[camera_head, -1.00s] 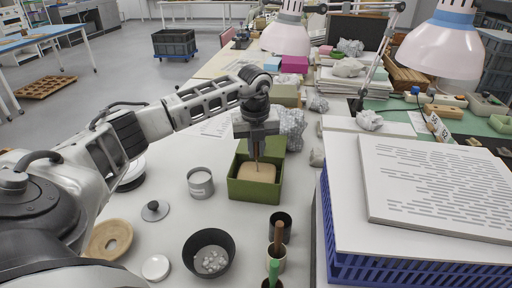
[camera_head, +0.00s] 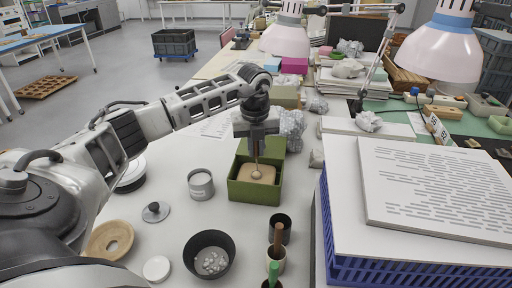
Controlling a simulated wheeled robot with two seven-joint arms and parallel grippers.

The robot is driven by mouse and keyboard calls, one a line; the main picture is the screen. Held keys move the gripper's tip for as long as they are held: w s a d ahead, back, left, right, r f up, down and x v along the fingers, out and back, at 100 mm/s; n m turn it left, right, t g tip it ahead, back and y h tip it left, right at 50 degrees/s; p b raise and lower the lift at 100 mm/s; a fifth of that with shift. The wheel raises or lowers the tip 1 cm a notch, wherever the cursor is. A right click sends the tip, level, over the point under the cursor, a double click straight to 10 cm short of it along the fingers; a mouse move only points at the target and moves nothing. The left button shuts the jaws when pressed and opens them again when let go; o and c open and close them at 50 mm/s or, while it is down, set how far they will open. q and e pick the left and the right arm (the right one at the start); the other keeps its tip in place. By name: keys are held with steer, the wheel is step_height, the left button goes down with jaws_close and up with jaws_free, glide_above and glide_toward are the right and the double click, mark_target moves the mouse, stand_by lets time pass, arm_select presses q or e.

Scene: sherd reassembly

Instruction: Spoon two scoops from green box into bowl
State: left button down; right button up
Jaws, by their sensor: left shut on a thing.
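The green box (camera_head: 254,192) stands open on the white table in the middle of the view, with tan powdery material (camera_head: 265,174) inside. My left gripper (camera_head: 256,148) is above the box, pointing down, shut on a thin spoon (camera_head: 257,174). The spoon's tip is at the tan material; I cannot tell how much it holds. The dark bowl (camera_head: 189,252) stands in front and to the left of the box, with whitish lumps (camera_head: 211,261) in it. My right gripper is out of view.
A grey tin (camera_head: 200,184), a lidded knob piece (camera_head: 155,212) and a white round lid (camera_head: 157,268) lie left of the box. Dark cups (camera_head: 281,228) with tools stand in front. A blue crate (camera_head: 345,270) bearing white boards blocks the right.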

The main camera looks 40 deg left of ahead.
arm_select(q)
steer(key=shift+s+d+r+p, duration=0.1)
steer(key=shift+r+p, duration=0.75)
steer(key=shift+r, duration=0.35)
steer(key=shift+s+r+p, duration=0.1)
steer(key=shift+r+p, duration=0.75)
steer(key=shift+r, duration=0.3)
step_height(320, 180, up, 3)
steer(key=p, duration=0.3)
steer(key=shift+r, duration=0.2)
steer(key=shift+f, duration=0.1)
